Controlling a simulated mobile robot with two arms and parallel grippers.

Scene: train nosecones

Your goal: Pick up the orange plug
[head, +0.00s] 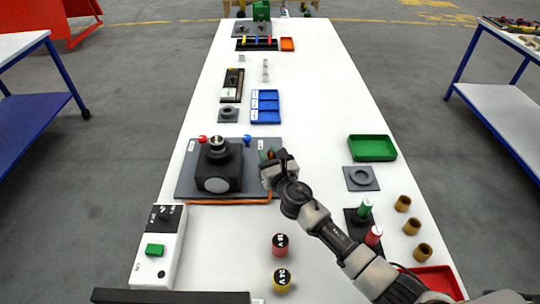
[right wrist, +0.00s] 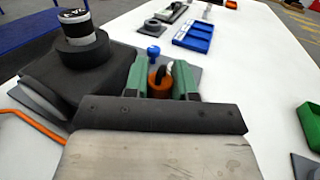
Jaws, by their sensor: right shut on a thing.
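The orange plug (right wrist: 160,83) sits between the green fingers of my right gripper (right wrist: 161,78) in the right wrist view, with a dark curved part on it. The fingers are shut on it. In the head view my right gripper (head: 268,156) is over the right edge of the grey base plate (head: 186,176), and largely hides the plug. The plate carries a black block with a round post (head: 218,165), a red knob (head: 202,139) and a blue knob (head: 247,139). An orange cable (head: 230,201) runs along its front edge. My left gripper is not in view.
A white control box with a green button (head: 154,250) lies front left. A green tray (head: 372,148), several brown rings and a blue tray (head: 265,106) are around.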

